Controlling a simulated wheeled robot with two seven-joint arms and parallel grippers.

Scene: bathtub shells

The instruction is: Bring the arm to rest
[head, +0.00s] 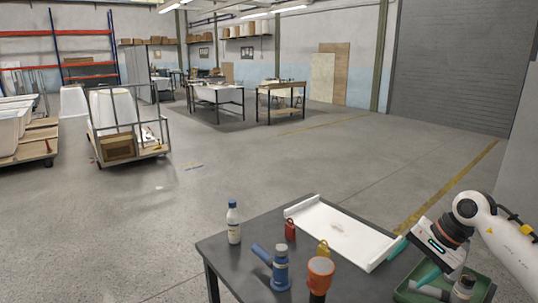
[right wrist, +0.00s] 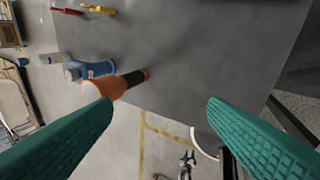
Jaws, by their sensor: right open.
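My right gripper (head: 403,272) comes in from the right of the head view, above the right side of the dark table. Its two teal fingers are spread apart with nothing between them. In the right wrist view the fingers (right wrist: 160,105) are wide apart, with table edge and floor behind them. An orange-topped tool (head: 320,272) stands on the table to the left of the gripper; it also shows near the left finger in the right wrist view (right wrist: 118,84). My left gripper is not in view.
The dark table (head: 222,247) holds a white bottle (head: 234,225), a red padlock-like item (head: 290,230), a yellow one (head: 323,250), a blue tool (head: 280,272) and a white tray (head: 335,230). A green bin (head: 482,288) lies below the right arm. Open floor surrounds the table's far side.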

